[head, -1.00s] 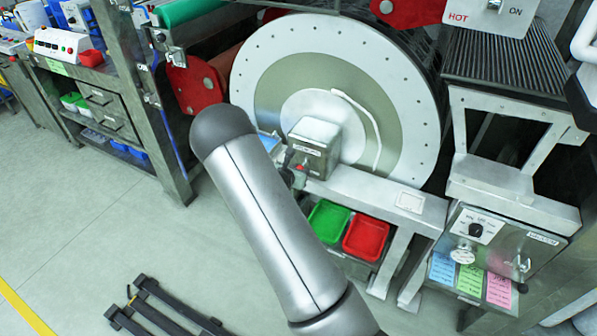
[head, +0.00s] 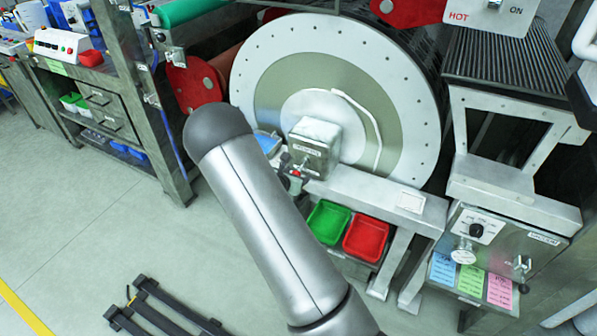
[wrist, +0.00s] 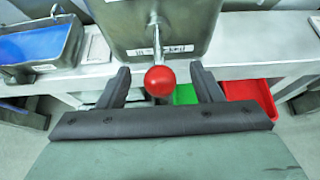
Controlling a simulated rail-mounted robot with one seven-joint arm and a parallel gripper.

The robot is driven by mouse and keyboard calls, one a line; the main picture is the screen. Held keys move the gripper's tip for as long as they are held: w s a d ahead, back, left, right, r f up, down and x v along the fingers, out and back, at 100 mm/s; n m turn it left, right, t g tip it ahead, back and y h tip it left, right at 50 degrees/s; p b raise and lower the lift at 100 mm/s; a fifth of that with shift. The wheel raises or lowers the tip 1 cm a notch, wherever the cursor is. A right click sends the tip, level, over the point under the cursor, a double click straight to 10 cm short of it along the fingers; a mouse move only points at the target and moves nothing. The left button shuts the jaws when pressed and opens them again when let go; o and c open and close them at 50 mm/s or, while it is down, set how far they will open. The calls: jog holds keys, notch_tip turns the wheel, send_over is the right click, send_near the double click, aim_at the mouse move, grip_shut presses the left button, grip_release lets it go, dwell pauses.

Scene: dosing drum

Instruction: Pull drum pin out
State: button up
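The drum pin shows in the wrist view as a red ball knob (wrist: 160,81) on a thin metal rod, standing out from the front of a grey box (wrist: 158,22). My gripper (wrist: 160,78) is open, with its two dark fingers apart on either side of the red knob and not visibly touching it. In the head view the grey box (head: 315,140) stands in front of the large round drum (head: 290,75). The red knob (head: 295,173) is small there, close by my arm, which hides most of my gripper.
A green bin (head: 328,221) and a red bin (head: 366,235) sit below the metal ledge (head: 375,192). A blue-filled tray (wrist: 40,45) is left of the box in the wrist view. A control box (head: 500,245) with coloured tags stands at right.

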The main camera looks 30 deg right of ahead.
jog(key=shift+r, duration=0.1)
jog(key=shift+s+a+r, duration=0.25)
jog(key=shift+a+r, duration=0.05)
jog(key=shift+a, duration=0.15)
jog(key=shift+p+v, duration=0.8)
jog(key=shift+v, duration=1.9)
jog(key=shift+s+f, duration=0.1)
jog(key=s+d+r+m+g, duration=0.1)
jog(key=s+r+m+g, duration=0.5)
jog(key=s+r+m, duration=0.6)
jog(key=s+a+r+m+y, duration=0.3)
jog(key=s+a+m+y, duration=0.2)
jog(key=s, duration=0.4)
jog(key=s+a+r+m+y, duration=0.3)
jog(key=s+a+m+y, duration=0.1)
jog(key=s+a+m, duration=0.4)
jog(key=shift+s+a+g+y, duration=0.4)
jog(key=shift+s+a, duration=0.3)
jog(key=shift+s, duration=0.45)
jog(key=shift+r, duration=0.2)
